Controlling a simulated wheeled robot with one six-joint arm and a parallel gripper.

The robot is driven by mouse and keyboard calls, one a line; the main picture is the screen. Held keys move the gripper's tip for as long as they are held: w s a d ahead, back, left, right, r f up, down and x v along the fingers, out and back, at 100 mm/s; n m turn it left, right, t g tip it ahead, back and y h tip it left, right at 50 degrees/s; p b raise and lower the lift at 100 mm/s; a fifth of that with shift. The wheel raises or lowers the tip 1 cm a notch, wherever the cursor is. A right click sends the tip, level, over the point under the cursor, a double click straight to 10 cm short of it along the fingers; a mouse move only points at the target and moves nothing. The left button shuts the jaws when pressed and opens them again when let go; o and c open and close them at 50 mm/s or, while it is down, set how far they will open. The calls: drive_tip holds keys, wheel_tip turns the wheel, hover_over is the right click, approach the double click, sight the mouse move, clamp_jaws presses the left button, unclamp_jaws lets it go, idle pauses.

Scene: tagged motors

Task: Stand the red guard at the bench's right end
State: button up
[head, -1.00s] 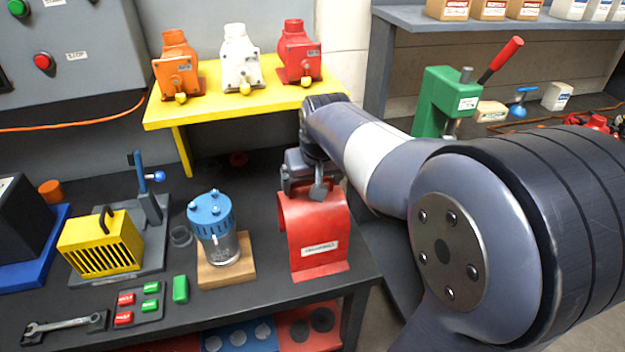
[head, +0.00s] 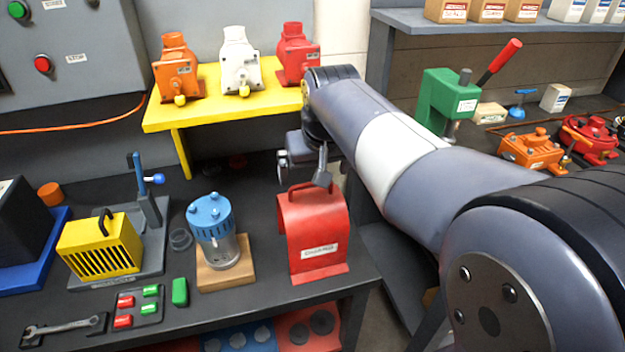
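The red guard (head: 318,238), an arched cover with a label on its front and a handle on top, stands upright on the right end of the dark bench (head: 215,312), near its front right corner. My gripper (head: 304,172) is just above and behind the guard's top. Its two fingers are spread apart with nothing seen between them, and it looks clear of the handle.
Left of the guard, a blue-topped clear pump (head: 214,232) stands on a wooden block. A yellow vented box (head: 100,245) is farther left. A yellow shelf (head: 220,106) with several valve bodies stands behind. My arm spans the right side.

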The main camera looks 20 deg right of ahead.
drive_tip(key=v, duration=0.6)
drive_tip(key=shift+r, duration=0.2)
